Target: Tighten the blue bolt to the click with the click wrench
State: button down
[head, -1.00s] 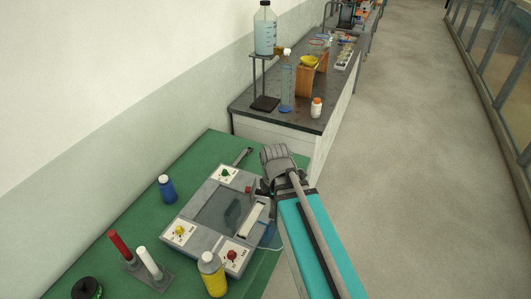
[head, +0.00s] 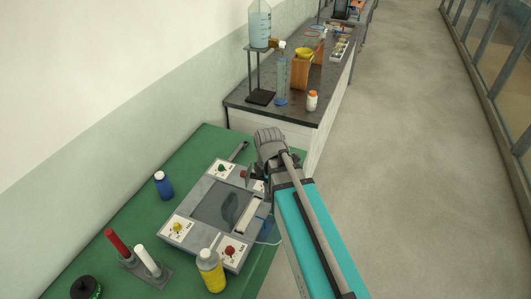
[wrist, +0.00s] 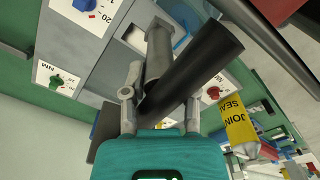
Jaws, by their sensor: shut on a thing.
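My gripper (wrist: 160,108) is shut on a thick black cylinder (wrist: 192,72), which looks like the click wrench's handle and slants across the jaws in the wrist view. A grey shaft (wrist: 157,48) shows beside it; I cannot tell if they are one piece. In the head view my gripper (head: 257,179) is at the right edge of a grey panel (head: 197,183) and hides that corner. A blue bolt-like head (wrist: 83,4) shows at the wrist view's top edge. A green one (wrist: 57,82) and a red one (wrist: 213,92) are further off. The wrench's working end is not clear.
The panel lies on a green bench (head: 125,222). A yellow sealant bottle (head: 211,272), a blue bottle (head: 162,186) and a stand (head: 155,276) with red and white sticks are near it. A grey bar (head: 238,151) lies behind it. A dark-topped bench stands beyond; open floor is right.

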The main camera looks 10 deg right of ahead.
jog(key=w+d+r+m+p, duration=0.1)
jog(key=w+d+r+p, duration=0.1)
jog(key=w, duration=0.9)
jog(key=shift+r+m+p, duration=0.3)
jog(key=shift+r, duration=0.15)
jog(key=shift+f+b, duration=0.35)
jog(key=shift+f+b, duration=1.75)
jog(key=shift+s+f+b, duration=0.1)
jog(key=shift+f+b, duration=1.15)
dwell(0.6)
jog(key=shift+m, duration=1.2)
